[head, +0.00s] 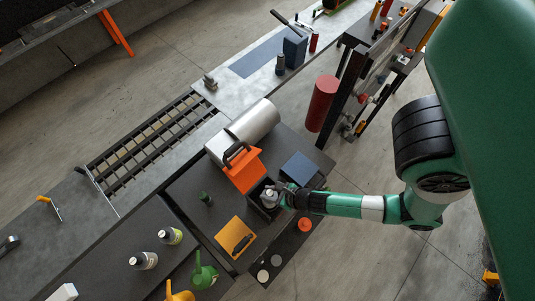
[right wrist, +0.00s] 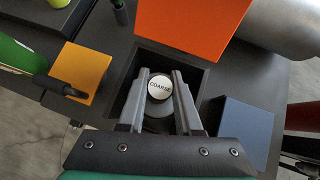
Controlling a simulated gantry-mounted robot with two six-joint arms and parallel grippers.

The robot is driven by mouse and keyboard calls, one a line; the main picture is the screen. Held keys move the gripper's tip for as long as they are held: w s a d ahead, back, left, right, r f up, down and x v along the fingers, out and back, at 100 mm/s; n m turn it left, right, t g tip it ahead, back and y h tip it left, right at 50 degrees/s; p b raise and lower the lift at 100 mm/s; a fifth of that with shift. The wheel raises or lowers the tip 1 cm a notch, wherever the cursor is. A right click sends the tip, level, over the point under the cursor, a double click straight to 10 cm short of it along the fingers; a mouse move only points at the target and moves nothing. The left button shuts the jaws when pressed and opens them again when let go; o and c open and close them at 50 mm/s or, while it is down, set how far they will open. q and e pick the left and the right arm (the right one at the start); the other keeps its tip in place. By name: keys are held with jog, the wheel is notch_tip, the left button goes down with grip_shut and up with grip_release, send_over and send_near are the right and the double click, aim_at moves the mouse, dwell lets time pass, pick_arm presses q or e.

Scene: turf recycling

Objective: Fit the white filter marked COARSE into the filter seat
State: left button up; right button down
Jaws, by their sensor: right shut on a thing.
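The white filter (right wrist: 160,88) has a round top marked COARSE, facing the camera in the right wrist view. It also shows as a small white piece in the head view (head: 269,195). My right gripper (right wrist: 160,80) is shut on it, one grey finger on each side. The filter seat looks to be the dark square recess (right wrist: 205,78) under the gripper, below the raised orange lid (head: 243,171). The filter is over or inside this opening; its lower end is hidden, so I cannot tell how deep it is. My left gripper is not in view.
The orange lid (right wrist: 190,28) stands close beyond the recess. A blue block (head: 299,167) and a yellow-orange panel (head: 236,237) flank it. A silver cylinder (head: 252,121) lies behind. Pale discs (head: 263,275) and an orange disc (head: 304,224) lie near the front edge.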

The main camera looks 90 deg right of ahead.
jog(key=shift+r, duration=0.1)
jog(key=shift+p, duration=0.45)
dwell(0.5)
jog(key=shift+p, duration=0.4)
dwell(0.5)
jog(key=shift+p, duration=0.4)
jog(key=shift+f+b, duration=2.05)
jog(key=shift+f, duration=0.9)
jog(key=c, duration=0.5)
grip_release()
jog(key=shift+r, duration=0.15)
